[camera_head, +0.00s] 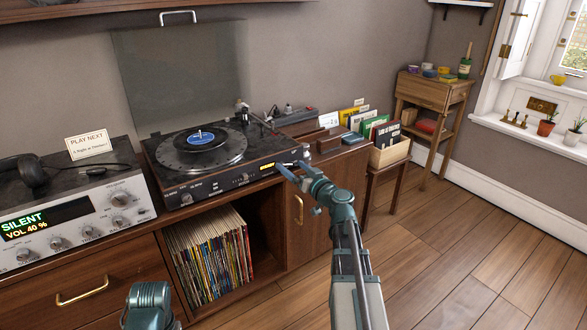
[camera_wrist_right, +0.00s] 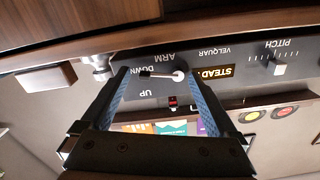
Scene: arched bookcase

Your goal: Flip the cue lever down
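The turntable (camera_head: 215,160) stands on the wooden cabinet, with a blue-labelled record (camera_head: 200,138) on its platter and its lid raised. The cue lever (camera_wrist_right: 164,74) is on its front panel, a white pivot with a short arm and dark tip. In the upside-down right wrist view, the tip points left, close to the DOWN label; the UP label is below it in the picture. My right gripper (camera_head: 291,168) is at the panel's right end. It also shows in the right wrist view (camera_wrist_right: 157,76), fingers apart on either side of the lever; contact is unclear. My left gripper is out of view.
An amplifier (camera_head: 75,215) reading SILENT stands left of the turntable. A pitch slider (camera_wrist_right: 279,67) and a small red-lit switch (camera_wrist_right: 173,103) are near the lever. Record sleeves fill the cabinet shelf below; a record crate (camera_head: 390,153) stands right. The floor at right is clear.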

